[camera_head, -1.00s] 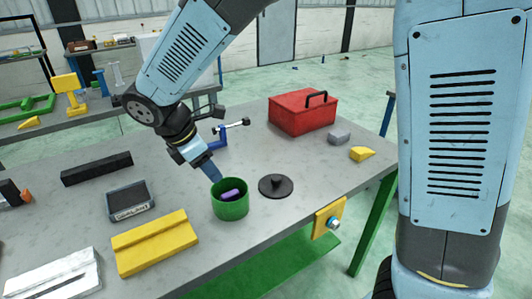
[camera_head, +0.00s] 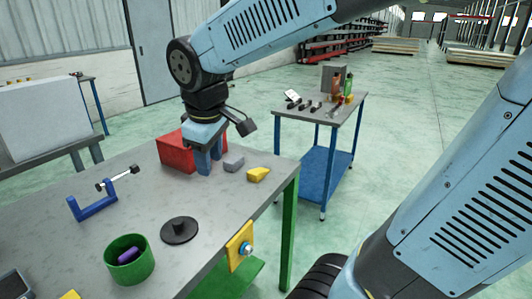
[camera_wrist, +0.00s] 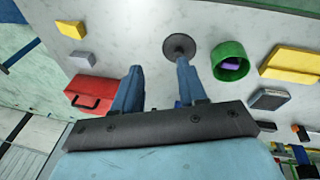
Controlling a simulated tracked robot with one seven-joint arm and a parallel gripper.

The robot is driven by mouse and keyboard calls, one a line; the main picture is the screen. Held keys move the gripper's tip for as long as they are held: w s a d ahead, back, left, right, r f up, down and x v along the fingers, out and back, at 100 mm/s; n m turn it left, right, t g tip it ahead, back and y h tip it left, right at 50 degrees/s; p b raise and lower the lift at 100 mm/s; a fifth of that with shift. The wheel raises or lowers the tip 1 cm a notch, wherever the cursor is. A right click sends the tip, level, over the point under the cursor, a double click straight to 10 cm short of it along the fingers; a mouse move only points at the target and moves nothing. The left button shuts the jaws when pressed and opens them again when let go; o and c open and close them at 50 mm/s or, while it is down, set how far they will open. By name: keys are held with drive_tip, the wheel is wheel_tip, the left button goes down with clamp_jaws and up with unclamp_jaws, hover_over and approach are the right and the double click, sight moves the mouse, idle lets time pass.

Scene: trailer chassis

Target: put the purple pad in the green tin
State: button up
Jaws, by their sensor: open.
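The purple pad (camera_head: 129,255) lies inside the green tin (camera_head: 145,268), which stands open-topped near the front edge of the grey table. Both also show in the wrist view, the pad (camera_wrist: 231,65) within the tin (camera_wrist: 219,50). My gripper (camera_head: 208,168) is open and empty, pointing down over the table's far right part, near the red toolbox and the grey block. It is well apart from the tin. In the wrist view the two blue fingers of my gripper (camera_wrist: 160,80) are spread with nothing held between them.
A black round lid (camera_head: 180,231) with a knob lies beside the tin. A red toolbox (camera_head: 176,153), a grey block (camera_head: 233,163), a yellow wedge (camera_head: 259,174) and a blue clamp (camera_head: 95,207) are on the table. A second table (camera_head: 350,105) stands beyond.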

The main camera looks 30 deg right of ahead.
drive_tip(key=s+d+r+m+t, duration=0.2)
drive_tip(key=s+d+m, duration=0.5)
drive_tip(key=d+m, duration=0.1)
drive_tip(key=shift+s+d+m+t, duration=0.3)
drive_tip(key=shift+d+m, duration=0.1)
drive_tip(key=shift+d, duration=0.3)
